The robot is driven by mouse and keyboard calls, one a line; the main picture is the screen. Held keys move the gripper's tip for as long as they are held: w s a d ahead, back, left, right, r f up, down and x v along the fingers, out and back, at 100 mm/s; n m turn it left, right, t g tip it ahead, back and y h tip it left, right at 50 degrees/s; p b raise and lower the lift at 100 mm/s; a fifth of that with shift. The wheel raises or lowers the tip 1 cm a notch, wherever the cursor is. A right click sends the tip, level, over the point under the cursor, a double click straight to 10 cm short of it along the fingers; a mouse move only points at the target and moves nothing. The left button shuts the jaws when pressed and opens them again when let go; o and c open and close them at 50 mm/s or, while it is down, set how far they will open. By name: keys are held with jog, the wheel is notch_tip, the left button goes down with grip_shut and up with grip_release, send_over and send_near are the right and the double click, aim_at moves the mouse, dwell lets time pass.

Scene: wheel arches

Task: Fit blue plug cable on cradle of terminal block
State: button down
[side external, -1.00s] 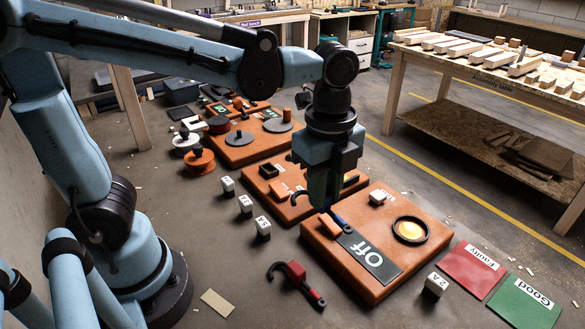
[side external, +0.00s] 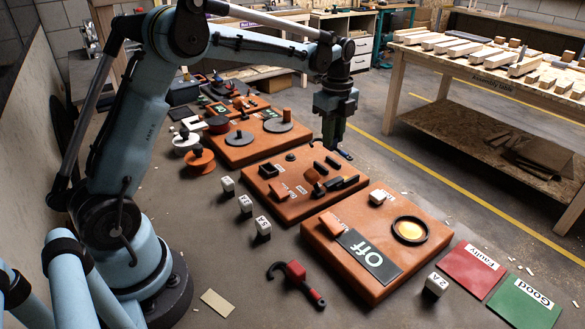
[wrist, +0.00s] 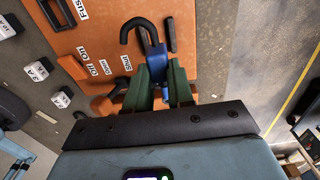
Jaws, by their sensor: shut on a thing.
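My gripper (side external: 333,142) is shut on the blue plug (wrist: 155,62), whose black hooked cable (wrist: 138,28) shows in the wrist view. In the side view the blue plug (side external: 345,154) shows just below the fingers. They hang near the far right side of the middle orange board (side external: 285,203). In the wrist view the hook overlaps this board, next to a black slotted bar (wrist: 172,34). The board carries several dark raised parts; I cannot tell which is the terminal block's cradle. Contact with the board cannot be made out.
An orange board with an "Off" plate (side external: 367,256) stands nearer, with a yellow disc in a black ring (side external: 410,230). A red-and-black hooked cable (side external: 296,277) lies on the table. Small white labelled blocks (side external: 246,204) stand left of the boards. Red and green mats lie at right.

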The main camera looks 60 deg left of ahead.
jog(key=shift+f, duration=2.8)
jog(key=shift+f, duration=0.15)
jog(key=c, duration=0.9)
grip_release()
